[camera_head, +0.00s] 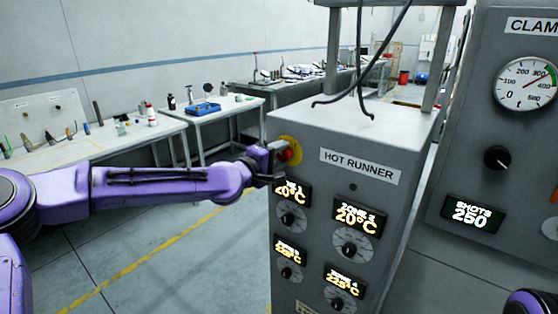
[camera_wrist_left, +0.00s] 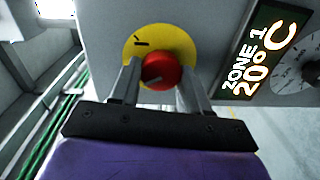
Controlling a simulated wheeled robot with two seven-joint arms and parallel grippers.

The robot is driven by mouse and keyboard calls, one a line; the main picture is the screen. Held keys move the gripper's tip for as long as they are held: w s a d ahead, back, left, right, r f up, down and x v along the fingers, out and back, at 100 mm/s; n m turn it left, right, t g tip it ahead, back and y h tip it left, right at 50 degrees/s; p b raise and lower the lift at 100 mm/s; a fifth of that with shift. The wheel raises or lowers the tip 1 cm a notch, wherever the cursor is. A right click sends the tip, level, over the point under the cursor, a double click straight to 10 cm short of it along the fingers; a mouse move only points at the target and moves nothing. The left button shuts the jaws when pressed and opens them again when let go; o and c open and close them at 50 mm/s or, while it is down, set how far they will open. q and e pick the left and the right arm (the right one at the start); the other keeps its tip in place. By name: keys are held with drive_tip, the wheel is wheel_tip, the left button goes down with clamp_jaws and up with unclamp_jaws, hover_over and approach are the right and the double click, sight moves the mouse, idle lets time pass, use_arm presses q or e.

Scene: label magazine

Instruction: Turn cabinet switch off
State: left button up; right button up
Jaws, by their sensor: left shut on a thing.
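The grey HOT RUNNER cabinet (camera_head: 385,133) stands in the middle of the head view. At its upper left corner is a red rotary switch (camera_head: 288,154) on a yellow round plate (camera_head: 292,142). My left gripper (camera_head: 276,160) is at the switch, its fingers partly covering it. In the left wrist view the red switch (camera_wrist_left: 163,72) sits between the two fingers of my left gripper (camera_wrist_left: 160,82), in front of the yellow plate (camera_wrist_left: 150,38). The gripper is shut on the switch. The cabinet's zone displays (camera_head: 356,216) are lit. My right gripper is out of view.
Zone dials (camera_head: 349,247) sit below the displays, close to my left gripper. A second grey panel (camera_head: 480,140) with a gauge and SHOTS display stands at the right. Dark cables (camera_head: 362,60) hang above the cabinet. Workbenches (camera_head: 100,150) with tools stand behind; the floor at left is clear.

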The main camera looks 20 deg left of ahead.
use_arm(q)
drive_tip(key=shift+f+n+b, duration=0.1)
drive_tip(key=shift+n+b, duration=0.45)
drive_tip(key=shift+n, duration=0.65)
drive_tip(key=o, duration=1)
drive_tip(key=shift+o, duration=0.2)
drive_tip(key=v, duration=1)
drive_tip(key=shift+s+a+b, duration=0.2)
drive_tip(key=shift+a+b, duration=0.05)
drive_tip(key=shift+b, duration=0.2)
